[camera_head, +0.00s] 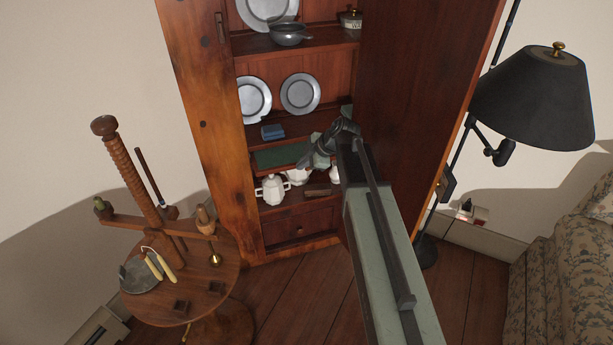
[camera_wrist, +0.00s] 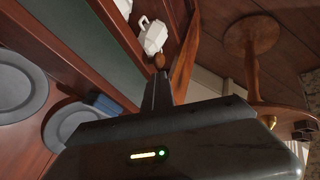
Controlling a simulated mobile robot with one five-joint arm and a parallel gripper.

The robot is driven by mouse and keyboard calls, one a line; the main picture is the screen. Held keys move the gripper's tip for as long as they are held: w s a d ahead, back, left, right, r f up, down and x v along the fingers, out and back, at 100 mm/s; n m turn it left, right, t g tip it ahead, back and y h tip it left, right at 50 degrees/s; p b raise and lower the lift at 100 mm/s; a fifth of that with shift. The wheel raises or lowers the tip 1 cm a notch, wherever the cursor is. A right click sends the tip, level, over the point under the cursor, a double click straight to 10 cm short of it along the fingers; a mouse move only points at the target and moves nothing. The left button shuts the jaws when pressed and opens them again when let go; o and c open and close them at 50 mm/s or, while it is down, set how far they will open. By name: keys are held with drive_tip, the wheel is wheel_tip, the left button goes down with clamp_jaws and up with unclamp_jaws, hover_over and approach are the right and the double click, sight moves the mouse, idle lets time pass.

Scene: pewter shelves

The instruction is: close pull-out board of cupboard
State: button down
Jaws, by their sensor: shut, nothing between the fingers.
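The pull-out board (camera_head: 278,157) of the cupboard has a green top and a wooden edge. It sits below the plate shelf and appears to stand partly out; how far is hard to tell. In the wrist view the board's green top (camera_wrist: 88,38) runs slantwise at the upper left. My gripper (camera_head: 308,161) is at the right part of the board and hides some of it. In the wrist view my gripper (camera_wrist: 160,76) is shut and empty, with a small brown knob (camera_wrist: 159,60) just beyond its tip. I cannot tell whether they touch.
The cupboard's open door (camera_head: 425,90) stands right of my arm. White pots (camera_head: 271,189) stand below the board; pewter plates (camera_head: 300,93) and a blue box (camera_head: 272,131) are above. A round wooden stand (camera_head: 205,285) is at left, a black lamp (camera_head: 540,100) at right.

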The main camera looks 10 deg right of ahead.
sight(294, 154)
drive_tip(key=w, duration=0.4)
drive_tip(key=w+a, duration=0.1)
drive_tip(key=w, duration=0.2)
drive_tip(key=shift+s, duration=0.1)
